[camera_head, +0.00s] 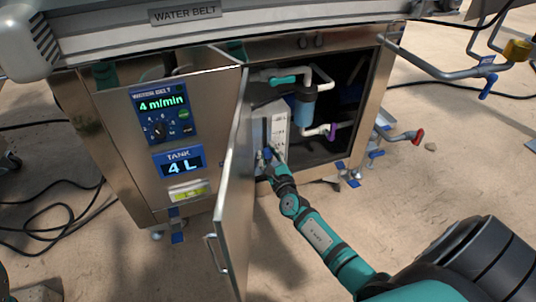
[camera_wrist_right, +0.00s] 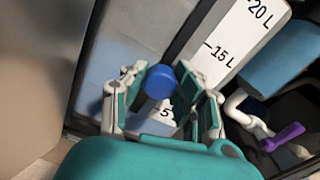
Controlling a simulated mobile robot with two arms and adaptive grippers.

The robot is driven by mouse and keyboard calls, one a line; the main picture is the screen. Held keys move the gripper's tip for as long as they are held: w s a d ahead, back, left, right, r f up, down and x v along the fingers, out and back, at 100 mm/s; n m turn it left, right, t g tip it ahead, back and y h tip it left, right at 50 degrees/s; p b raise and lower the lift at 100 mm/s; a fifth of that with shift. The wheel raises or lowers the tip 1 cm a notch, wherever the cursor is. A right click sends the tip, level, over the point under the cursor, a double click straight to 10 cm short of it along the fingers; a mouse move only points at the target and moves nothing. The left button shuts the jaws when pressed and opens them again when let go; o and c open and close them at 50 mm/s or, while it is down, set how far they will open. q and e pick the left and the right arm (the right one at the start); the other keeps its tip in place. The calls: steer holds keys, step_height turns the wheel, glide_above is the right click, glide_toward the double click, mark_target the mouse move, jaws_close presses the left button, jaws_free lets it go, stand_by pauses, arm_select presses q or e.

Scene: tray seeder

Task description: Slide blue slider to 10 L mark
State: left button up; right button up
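The blue slider (camera_wrist_right: 160,82) is a round blue knob in front of a white scale (camera_wrist_right: 212,62) with black marks. "20 L", "15 L" and a "5" show; the 10 L mark is not visible. The knob appears above the "5" and below "15 L". My right gripper (camera_wrist_right: 160,92) has its fingers apart, one on each side of the knob; I cannot tell whether they touch it. In the head view the right gripper (camera_head: 268,158) reaches into the open cabinet at the scale (camera_head: 278,125). The tank display (camera_head: 179,162) reads 4 L. My left gripper is not in view.
The open cabinet door (camera_head: 233,190) stands just left of my right arm. A blue canister (camera_head: 305,108) and a white pipe with a purple valve handle (camera_head: 333,131) are right of the scale. The water belt (camera_head: 190,35) runs above. Open floor lies in front.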

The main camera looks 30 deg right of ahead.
steer(key=o, duration=0.4)
steer(key=shift+o, duration=0.2)
steer(key=v, duration=1.2)
steer(key=shift+s+f, duration=0.1)
